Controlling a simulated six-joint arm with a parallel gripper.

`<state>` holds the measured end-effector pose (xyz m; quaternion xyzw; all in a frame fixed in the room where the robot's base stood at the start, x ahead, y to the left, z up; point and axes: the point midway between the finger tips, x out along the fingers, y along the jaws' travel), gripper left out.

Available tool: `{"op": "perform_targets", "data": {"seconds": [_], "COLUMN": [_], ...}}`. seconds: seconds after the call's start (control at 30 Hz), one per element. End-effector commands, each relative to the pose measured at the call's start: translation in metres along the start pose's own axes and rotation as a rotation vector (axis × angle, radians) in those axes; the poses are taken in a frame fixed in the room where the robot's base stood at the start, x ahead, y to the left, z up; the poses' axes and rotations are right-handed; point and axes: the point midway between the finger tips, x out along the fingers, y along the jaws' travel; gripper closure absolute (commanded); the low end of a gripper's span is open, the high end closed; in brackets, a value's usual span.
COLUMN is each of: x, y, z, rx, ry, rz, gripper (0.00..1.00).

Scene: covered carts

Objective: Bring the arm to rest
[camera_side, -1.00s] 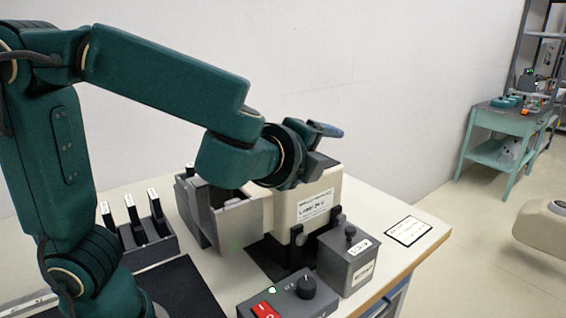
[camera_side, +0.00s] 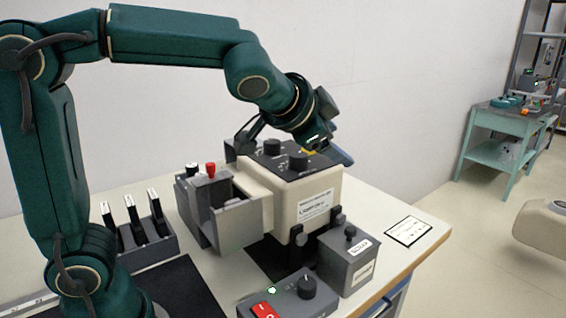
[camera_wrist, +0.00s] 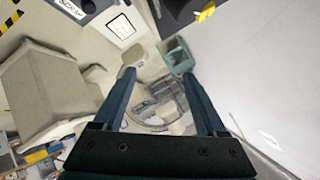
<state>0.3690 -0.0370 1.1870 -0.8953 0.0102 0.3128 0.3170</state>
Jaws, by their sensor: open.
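My gripper (camera_wrist: 160,85) shows in the wrist view with its two dark blue fingers spread apart and nothing between them. In the side view my arm reaches to the right, and the wrist end hangs in the air above and behind the cream box-shaped machine (camera_side: 310,215). The finger that shows there points down to the right, and the rest of the gripper is partly hidden by the wrist. The machine has dark knobs on its black top and a grey open bin at its left side.
A grey box with a knob (camera_side: 347,262) and a control box with a red switch (camera_side: 290,298) stand in front of the machine. A rack of black-handled items (camera_side: 140,240) stands at left. A label card (camera_side: 408,231) lies near the table's right edge. The wall is behind.

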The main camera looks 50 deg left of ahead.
Motion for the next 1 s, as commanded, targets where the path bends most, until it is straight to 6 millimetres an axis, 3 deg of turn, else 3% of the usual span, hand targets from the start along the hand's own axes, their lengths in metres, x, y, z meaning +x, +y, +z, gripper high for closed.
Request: {"op": "perform_targets", "data": {"seconds": [0.27,0.43,0.6,0.7,1.0], "x": [-0.042,-0.078,-0.103,-0.111,-0.115], "y": [0.009,0.041,0.082,0.096,0.104], "z": [0.059,0.104,0.148,0.165,0.174], "rx": [-0.391,-0.658,-0.624,-0.591,-0.568], "ry": [-0.127,-0.228,-0.332,-0.37,-0.394], "rz": [0.093,0.189,0.272,0.301,0.317], "gripper": [0.26,0.26,0.26,0.26,0.26]}}
